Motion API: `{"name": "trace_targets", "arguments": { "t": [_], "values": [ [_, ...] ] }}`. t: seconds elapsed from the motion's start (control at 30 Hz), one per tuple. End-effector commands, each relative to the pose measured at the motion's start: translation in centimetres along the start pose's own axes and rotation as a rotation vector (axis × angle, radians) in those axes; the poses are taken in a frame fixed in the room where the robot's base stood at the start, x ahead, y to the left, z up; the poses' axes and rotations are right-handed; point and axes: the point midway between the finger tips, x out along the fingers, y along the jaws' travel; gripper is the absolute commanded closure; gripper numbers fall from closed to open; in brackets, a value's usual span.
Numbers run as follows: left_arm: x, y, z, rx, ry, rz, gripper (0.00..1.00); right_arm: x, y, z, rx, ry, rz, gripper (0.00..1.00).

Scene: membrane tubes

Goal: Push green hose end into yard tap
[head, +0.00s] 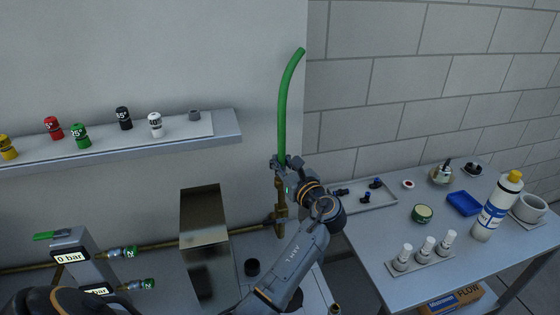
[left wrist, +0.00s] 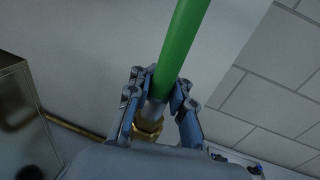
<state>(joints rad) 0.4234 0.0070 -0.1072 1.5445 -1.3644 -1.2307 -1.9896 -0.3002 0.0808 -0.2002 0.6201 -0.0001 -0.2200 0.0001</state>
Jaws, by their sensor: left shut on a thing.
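The green hose (head: 285,100) stands nearly upright against the pale wall, its free top bending to the right. My left gripper (head: 284,165) is shut on it near its lower end. The hose (left wrist: 182,45) also runs up from between the fingers of my left gripper (left wrist: 155,95) in the left wrist view. The brass yard tap (head: 280,212) stands directly below the gripper. Its brass collar (left wrist: 148,130) shows just beyond the fingers, with a pale grey piece between it and the green hose. Whether the hose is seated in it I cannot tell. My right gripper is out of view.
A steel box (head: 205,235) stands left of the tap. A wall shelf (head: 225,125) carries several coloured caps. A gauge block (head: 75,258) sits at lower left. The right table (head: 385,235) holds a fittings tray (head: 375,205), a bottle (head: 497,207) and small containers.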

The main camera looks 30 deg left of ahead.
Motion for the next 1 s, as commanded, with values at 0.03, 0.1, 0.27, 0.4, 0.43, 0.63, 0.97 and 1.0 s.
{"name": "trace_targets", "arguments": {
  "t": [0.03, 0.1, 0.27, 0.4, 0.43, 0.63, 0.97, 1.0],
  "values": [
    [0.0, 0.0, -0.2, 0.001, 0.002, 0.0, 1.0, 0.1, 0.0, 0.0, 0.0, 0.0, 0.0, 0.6],
    [0.0, 0.0, -0.3, 0.002, 0.003, 0.0, 1.0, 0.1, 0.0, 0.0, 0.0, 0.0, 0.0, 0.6],
    [0.0, 0.0, -0.4, 0.003, 0.005, 0.001, 1.0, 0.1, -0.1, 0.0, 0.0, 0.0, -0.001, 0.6],
    [0.0, 0.0, -0.4, 0.003, 0.005, 0.001, 0.64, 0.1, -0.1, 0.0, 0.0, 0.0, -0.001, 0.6],
    [0.0, 0.0, -0.4, 0.002, 0.005, 0.0, 0.58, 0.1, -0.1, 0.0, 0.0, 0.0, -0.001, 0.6],
    [0.0, 0.0, -0.3, 0.001, 0.004, 0.0, 0.52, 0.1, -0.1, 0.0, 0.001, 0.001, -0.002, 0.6],
    [-2.0, 0.0, -0.4, 0.001, 0.006, -0.002, 0.52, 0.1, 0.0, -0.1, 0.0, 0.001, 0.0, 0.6],
    [-2.8, -0.1, -0.5, 0.001, 0.007, -0.002, 0.52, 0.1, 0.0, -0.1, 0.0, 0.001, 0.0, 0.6]
  ]
}}
